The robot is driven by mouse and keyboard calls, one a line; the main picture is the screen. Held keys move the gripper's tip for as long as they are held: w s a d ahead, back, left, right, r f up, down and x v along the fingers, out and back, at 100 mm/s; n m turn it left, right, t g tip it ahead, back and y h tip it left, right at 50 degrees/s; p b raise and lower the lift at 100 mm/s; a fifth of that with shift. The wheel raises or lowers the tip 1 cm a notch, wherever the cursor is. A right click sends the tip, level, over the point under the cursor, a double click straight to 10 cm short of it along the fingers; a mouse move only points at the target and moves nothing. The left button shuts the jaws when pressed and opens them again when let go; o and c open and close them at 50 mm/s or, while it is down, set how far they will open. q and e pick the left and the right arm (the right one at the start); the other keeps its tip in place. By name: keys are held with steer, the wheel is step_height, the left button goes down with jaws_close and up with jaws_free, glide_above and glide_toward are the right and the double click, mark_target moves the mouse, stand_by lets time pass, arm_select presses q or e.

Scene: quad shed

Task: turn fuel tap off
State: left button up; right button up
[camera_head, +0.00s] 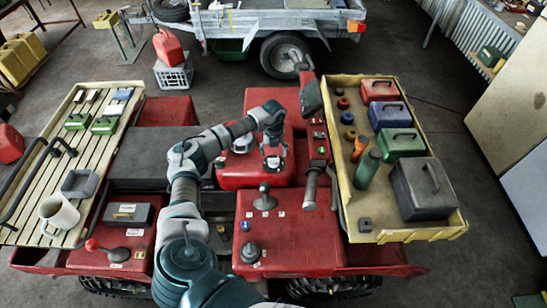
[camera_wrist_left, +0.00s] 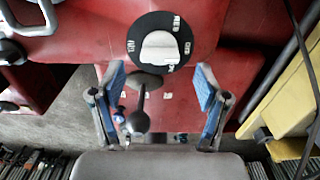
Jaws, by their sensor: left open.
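The fuel tap seems to be the round black dial with a pale knob (camera_wrist_left: 159,45) on the red bodywork in the left wrist view. I cannot tell which label the knob points to. In the head view the dial (camera_head: 275,164) is partly hidden by my left gripper (camera_head: 273,150). The gripper points down over it, open and empty. In the wrist view the dial lies beyond the two blue-padded fingers (camera_wrist_left: 160,90), above the gap between them, apparently untouched. My right gripper is not in view.
A black-knobbed lever (camera_head: 265,197) stands just nearer than the dial; in the wrist view its ball (camera_wrist_left: 138,121) shows between the fingers. A silver cap (camera_head: 243,143) lies left. A grey handlebar grip (camera_head: 311,187) and a yellow tray (camera_head: 395,235) of boxes flank the right.

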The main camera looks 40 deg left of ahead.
arm_select(q)
step_height(320, 180, up, 8)
steer(key=shift+f, duration=0.25)
steer(key=shift+a, duration=0.1)
stand_by(0.4)
